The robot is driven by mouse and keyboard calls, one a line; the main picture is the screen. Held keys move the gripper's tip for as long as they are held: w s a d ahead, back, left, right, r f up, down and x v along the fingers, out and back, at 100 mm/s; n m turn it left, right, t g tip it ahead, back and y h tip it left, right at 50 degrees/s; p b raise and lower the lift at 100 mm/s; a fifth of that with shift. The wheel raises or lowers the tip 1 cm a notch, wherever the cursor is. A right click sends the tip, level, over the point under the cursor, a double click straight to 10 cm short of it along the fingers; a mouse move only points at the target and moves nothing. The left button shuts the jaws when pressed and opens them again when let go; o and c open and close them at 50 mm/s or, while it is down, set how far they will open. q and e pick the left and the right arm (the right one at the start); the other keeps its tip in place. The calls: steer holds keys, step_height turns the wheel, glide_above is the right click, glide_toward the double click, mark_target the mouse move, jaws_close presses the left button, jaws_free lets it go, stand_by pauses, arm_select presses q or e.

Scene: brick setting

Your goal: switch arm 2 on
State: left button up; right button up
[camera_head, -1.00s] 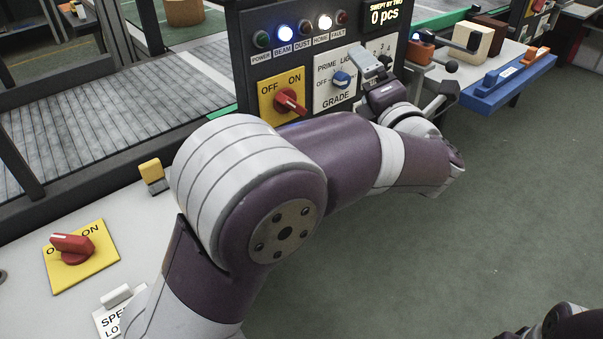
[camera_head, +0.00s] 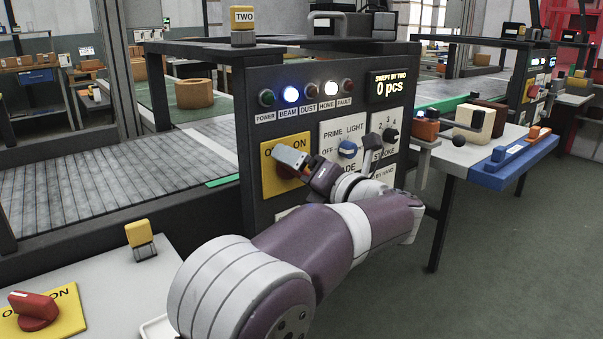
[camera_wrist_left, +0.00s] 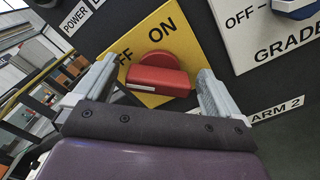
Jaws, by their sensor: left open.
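The dark panel (camera_head: 225,110) under a yellow block marked TWO carries a yellow OFF/ON plate (camera_head: 270,183) with a red rotary knob (camera_head: 283,172), partly hidden by my left gripper (camera_head: 300,165). In the left wrist view, the red knob (camera_wrist_left: 160,75) sits between the spread fingers of my left gripper (camera_wrist_left: 157,80). Its white mark is at the left end, on the OFF side. An ARM 2 label (camera_wrist_left: 277,110) shows lower right of the plate. Whether the fingers touch the knob I cannot tell. My right gripper is not in view.
Beside the knob is a white GRADE plate with a blue knob (camera_head: 348,149), then a black selector (camera_head: 390,134). BEAM and HOME lamps are lit. Another red knob (camera_head: 35,310) on a yellow plate lies on the left counter. A blue rail (camera_head: 515,160) stands right.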

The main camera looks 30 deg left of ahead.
arm_select(q)
steer(key=shift+a, duration=0.1)
steer(key=c, duration=1)
steer(key=shift+o, duration=0.2)
steer(key=m+p, duration=0.3)
steer(key=shift+r+m, duration=0.1)
steer(key=shift+m, duration=0.2)
steer(key=m+p, duration=0.8)
steer(key=p, duration=0.1)
steer(key=m+p, duration=0.4)
steer(key=p, duration=0.1)
steer(key=shift+f, duration=0.25)
steer(key=shift+f+m+p, duration=0.3)
steer(key=shift+m+p, duration=1)
steer(key=shift+p, duration=0.3)
